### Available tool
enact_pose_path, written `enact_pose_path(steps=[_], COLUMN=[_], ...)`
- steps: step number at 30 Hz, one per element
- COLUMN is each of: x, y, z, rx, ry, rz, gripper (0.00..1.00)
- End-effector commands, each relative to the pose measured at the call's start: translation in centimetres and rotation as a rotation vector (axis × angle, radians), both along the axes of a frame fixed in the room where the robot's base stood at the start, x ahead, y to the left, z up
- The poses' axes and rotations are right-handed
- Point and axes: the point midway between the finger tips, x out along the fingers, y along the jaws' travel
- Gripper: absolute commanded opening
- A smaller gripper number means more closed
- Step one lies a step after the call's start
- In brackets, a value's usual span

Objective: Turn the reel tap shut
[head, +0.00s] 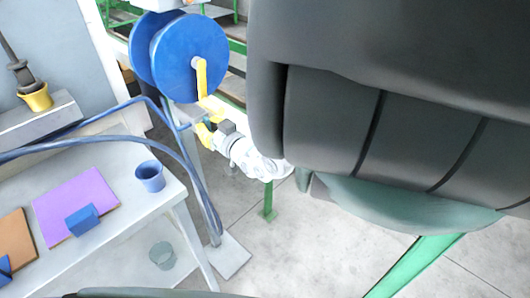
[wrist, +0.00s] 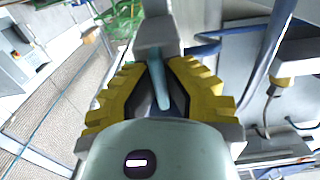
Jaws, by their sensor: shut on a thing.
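The blue hose reel (head: 188,60) with a yellow crank (head: 201,78) stands on a post in the upper part of the head view. My gripper (head: 208,131) is just below the reel, at the post. In the wrist view the yellow fingers of my gripper (wrist: 161,80) are closed around a pale blue lever, the reel tap (wrist: 163,92). The lever runs between the fingers, below a grey block (wrist: 155,33). In the head view the tap is too small and covered by my gripper to make out.
Blue hoses (head: 90,143) run from the reel post across the white bench (head: 122,215) at left. The bench holds a blue cup (head: 150,176), a purple board (head: 76,203) and a blue block (head: 82,220). A grey bucket (head: 162,255) is lower down. Grey floor (head: 290,245) is open at bottom centre.

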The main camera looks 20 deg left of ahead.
Motion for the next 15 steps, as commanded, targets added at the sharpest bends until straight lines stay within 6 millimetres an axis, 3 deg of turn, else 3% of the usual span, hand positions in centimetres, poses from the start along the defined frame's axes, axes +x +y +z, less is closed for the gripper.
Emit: enact_pose_path(steps=[2, 3, 10, 15], x=[0.14, 0.14, 0.24, 0.28], y=[-0.26, -0.28, -0.29, -0.31], z=[-0.25, -0.25, -0.11, -0.06], rx=[-0.005, -0.005, -0.002, -0.002], ry=[0.006, 0.006, 0.002, 0.001], rz=[-0.006, -0.006, -0.007, -0.008], gripper=[0.0, 0.14, 0.38, 0.4])
